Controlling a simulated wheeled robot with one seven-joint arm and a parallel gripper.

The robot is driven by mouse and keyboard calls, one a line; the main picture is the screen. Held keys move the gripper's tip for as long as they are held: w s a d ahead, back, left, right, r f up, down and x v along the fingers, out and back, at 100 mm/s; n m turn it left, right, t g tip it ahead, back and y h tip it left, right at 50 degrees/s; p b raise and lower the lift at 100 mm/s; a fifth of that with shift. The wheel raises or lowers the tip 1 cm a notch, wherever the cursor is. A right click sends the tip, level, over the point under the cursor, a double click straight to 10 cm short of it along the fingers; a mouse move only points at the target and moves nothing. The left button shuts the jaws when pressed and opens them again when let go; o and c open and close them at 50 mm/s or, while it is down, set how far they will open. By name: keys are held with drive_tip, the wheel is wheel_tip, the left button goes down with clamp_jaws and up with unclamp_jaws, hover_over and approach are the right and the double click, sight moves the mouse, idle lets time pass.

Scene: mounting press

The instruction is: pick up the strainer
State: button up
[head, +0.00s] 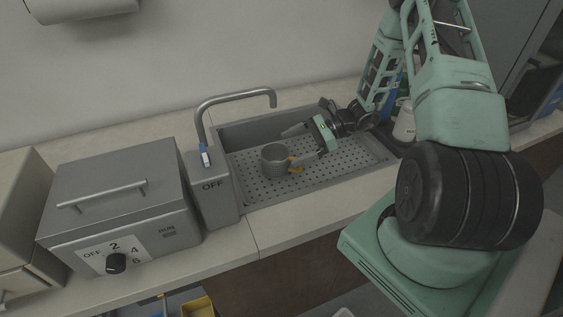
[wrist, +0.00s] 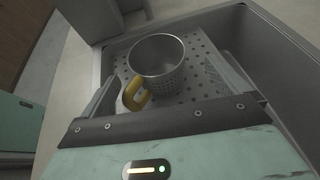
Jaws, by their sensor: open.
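The strainer (head: 274,160) is a small grey metal cup with a perforated wall and a yellow handle. It stands upright on the perforated floor of the sink (head: 345,165). In the wrist view the strainer (wrist: 157,62) is ahead of my gripper, its yellow handle (wrist: 135,94) pointing toward the gripper's palm. My gripper (head: 290,146) is open, to the right of the strainer and low in the sink. In the wrist view its fingers (wrist: 164,88) lie on either side of the handle, with nothing held. Whether a finger touches the strainer I cannot tell.
A grey box with a dial (head: 118,205) stands further left. A white bottle (head: 404,122) stands behind the sink's right end.

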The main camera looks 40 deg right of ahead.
sight(279, 153)
drive_tip(key=x, duration=0.1)
drive_tip(key=p+x, duration=0.2)
drive_tip(key=x, duration=0.1)
drive_tip(key=shift+s+a+r, duration=0.1)
drive_tip(key=shift+s+a, duration=0.1)
drive_tip(key=shift+a, duration=0.1)
drive_tip(key=shift+w+a+f, duration=0.25)
drive_tip(key=shift+a+f, duration=0.05)
drive_tip(key=shift+a, duration=0.1)
drive_tip(key=c, duration=1.2)
drive_tip(key=shift+r, duration=0.15)
